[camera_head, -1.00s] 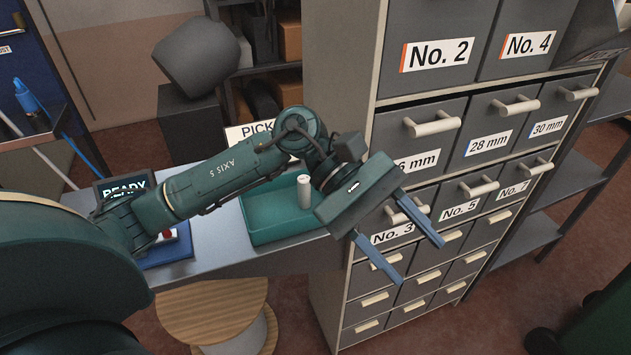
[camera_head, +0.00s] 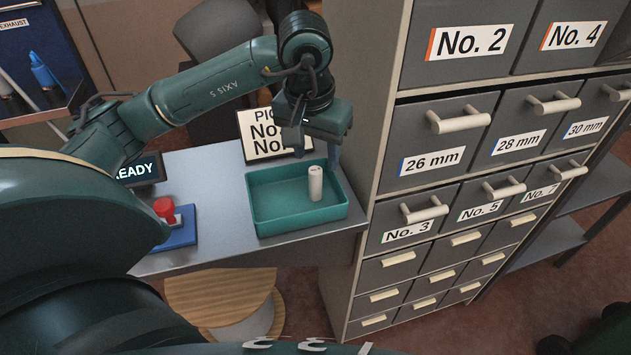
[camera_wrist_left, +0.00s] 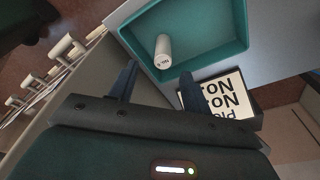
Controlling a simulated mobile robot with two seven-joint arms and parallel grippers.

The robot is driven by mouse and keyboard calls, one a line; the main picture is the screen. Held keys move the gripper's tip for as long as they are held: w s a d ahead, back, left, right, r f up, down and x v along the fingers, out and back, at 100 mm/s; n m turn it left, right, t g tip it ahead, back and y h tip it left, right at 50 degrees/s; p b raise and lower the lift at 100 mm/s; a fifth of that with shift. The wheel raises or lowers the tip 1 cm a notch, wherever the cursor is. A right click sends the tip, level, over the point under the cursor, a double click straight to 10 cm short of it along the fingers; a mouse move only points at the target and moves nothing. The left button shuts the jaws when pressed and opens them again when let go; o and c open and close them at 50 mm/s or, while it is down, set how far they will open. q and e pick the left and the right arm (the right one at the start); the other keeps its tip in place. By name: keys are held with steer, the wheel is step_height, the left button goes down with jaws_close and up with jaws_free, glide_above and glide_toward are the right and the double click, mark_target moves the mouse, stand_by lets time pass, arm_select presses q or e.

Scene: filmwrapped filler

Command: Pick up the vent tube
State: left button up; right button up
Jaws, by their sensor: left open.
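A white cylinder (camera_head: 315,183) stands upright in the right part of a green tray (camera_head: 262,228). It also shows in the left wrist view (camera_wrist_left: 163,50), with small dark print on its end. I cannot tell from the frames whether it is the vent tube. My left gripper (camera_head: 312,148) is open and empty beyond the tray's far side, above and behind the cylinder. In the left wrist view its two blue fingers (camera_wrist_left: 155,82) stand apart, with the cylinder beyond them, not touched. My right gripper is not in view.
The tray is on a grey bench (camera_head: 215,170) beside a drawer cabinet (camera_head: 388,150). A pick sign (camera_head: 268,148) stands behind it. A red button (camera_head: 165,209) and READY display (camera_head: 140,170) are left. Blue (camera_head: 42,72) and white (camera_head: 5,88) tubular items stand far left.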

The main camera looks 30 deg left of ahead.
mark_target(315, 170)
arm_select(q)
steer(key=f, duration=0.3)
steer(key=f+p, duration=0.1)
steer(key=f, duration=0.1)
steer(key=shift+w+a+f, duration=0.25)
steer(key=shift+w+f, duration=0.05)
jaws_close()
